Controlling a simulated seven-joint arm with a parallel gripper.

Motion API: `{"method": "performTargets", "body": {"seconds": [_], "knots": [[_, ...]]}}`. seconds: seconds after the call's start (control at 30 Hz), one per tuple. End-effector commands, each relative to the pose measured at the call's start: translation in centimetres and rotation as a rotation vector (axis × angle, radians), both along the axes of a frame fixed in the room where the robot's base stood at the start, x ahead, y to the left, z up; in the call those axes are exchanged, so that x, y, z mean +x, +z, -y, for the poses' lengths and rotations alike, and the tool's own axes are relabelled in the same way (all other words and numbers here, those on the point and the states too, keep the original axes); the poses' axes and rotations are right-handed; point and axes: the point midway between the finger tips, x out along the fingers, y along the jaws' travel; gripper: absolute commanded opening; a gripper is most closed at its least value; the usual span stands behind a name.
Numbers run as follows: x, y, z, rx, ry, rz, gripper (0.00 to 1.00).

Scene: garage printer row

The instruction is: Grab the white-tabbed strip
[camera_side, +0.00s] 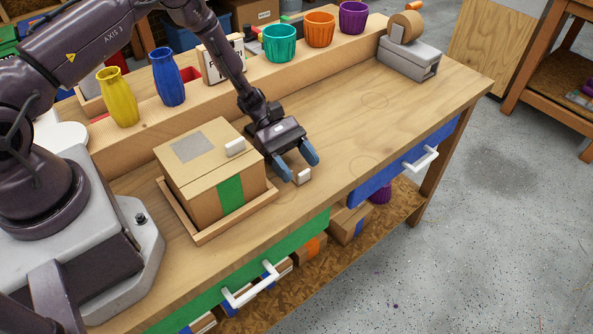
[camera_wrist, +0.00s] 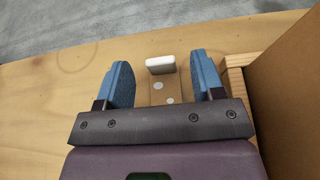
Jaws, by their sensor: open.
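A thin brown strip (camera_wrist: 158,92) with pale round dots lies between my fingers in the wrist view. Its raised white tab (camera_wrist: 160,65) stands at the far end, and the tab also shows in the side view (camera_side: 304,176) beside the boxed tray. My gripper (camera_side: 300,168) is open, with one blue finger on each side of the tab and strip and a gap on both sides. In the wrist view, my gripper (camera_wrist: 162,72) hides the strip's near end. The exact height of the fingertips above the bench is hard to tell.
A cardboard box (camera_side: 205,165) with a green band and another white tab (camera_side: 235,147) on top sits in a wooden tray (camera_side: 233,219), close beside my gripper. Vases and cups line the back ledge. The bench (camera_side: 400,115) to the right is clear.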

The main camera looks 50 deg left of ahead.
Motion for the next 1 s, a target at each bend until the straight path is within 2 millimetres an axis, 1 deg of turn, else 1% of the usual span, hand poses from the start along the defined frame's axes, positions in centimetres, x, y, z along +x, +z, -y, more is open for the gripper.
{"method": "performTargets", "body": {"seconds": [0.07,0.27,0.3,0.37,0.4,0.5,0.87,1.0], "knots": [[0.0,-0.3,0.6,0.000,0.000,-0.001,0.62],[0.0,-0.3,0.6,0.000,0.001,0.000,0.62],[0.0,-0.3,0.6,0.000,0.001,0.000,0.53],[0.0,-0.3,0.6,0.000,0.001,0.000,0.39],[0.0,-0.3,0.6,0.000,0.001,0.000,0.30],[0.0,-0.2,0.6,0.000,0.001,0.000,0.09],[0.0,-0.1,0.6,0.000,0.001,0.000,0.09],[0.0,0.7,0.6,0.000,0.001,0.001,0.09]]}}
